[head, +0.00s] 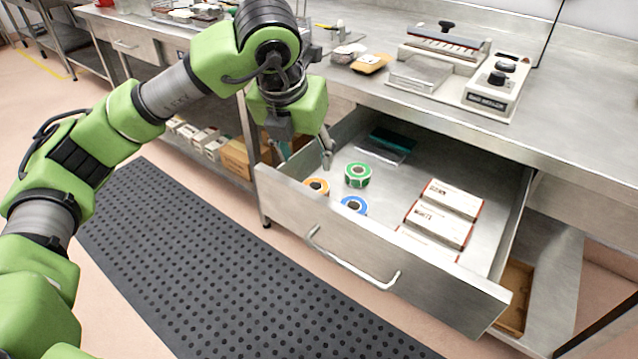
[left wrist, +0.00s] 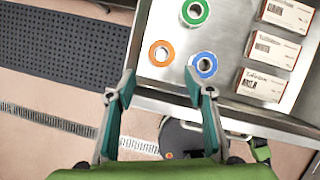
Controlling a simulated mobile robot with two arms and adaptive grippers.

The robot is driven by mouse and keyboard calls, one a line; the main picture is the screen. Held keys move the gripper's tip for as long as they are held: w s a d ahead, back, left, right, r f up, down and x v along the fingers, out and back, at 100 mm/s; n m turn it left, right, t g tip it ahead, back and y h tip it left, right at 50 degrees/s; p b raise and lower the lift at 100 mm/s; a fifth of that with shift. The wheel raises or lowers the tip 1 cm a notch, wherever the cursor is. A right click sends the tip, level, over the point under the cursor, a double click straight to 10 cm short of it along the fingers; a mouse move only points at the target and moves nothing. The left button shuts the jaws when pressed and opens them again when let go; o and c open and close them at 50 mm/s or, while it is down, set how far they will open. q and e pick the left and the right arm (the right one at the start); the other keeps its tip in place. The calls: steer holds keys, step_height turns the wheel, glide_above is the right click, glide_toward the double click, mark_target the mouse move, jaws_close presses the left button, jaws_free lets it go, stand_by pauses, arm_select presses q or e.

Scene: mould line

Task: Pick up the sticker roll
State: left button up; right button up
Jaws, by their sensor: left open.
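Three sticker rolls lie in the open drawer: a green roll (head: 358,175), an orange roll (head: 317,186) and a blue roll (head: 353,205). The left wrist view also shows the green (left wrist: 194,12), orange (left wrist: 161,53) and blue (left wrist: 204,65) rolls. My left gripper (head: 304,160) is over the drawer's left front corner, fingers pointing down, open and empty. In the left wrist view its fingertips (left wrist: 158,76) are spread near the drawer's front edge; the orange roll shows just beyond the gap and the blue roll near the right fingertip. My right gripper is out of view.
The pulled-out drawer (head: 350,255) has raised walls and a bar handle. Several white boxes (head: 440,218) fill its right part, and a dark green flat item (head: 391,140) lies at the back. The bench above carries a sealing device (head: 495,88). A black mat (head: 200,250) covers the floor.

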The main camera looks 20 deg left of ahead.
arm_select(q)
glide_toward(314, 184)
steer(key=f, duration=0.2)
steer(key=shift+d+f, duration=0.25)
steer(key=shift+f, duration=0.1)
steer(key=x, duration=0.4)
steer(key=shift+d+f+b, duration=0.1)
steer(key=shift+b, duration=0.2)
steer(key=shift+w+f, duration=0.15)
steer(key=shift+f, duration=0.35)
steer(key=c, duration=0.8)
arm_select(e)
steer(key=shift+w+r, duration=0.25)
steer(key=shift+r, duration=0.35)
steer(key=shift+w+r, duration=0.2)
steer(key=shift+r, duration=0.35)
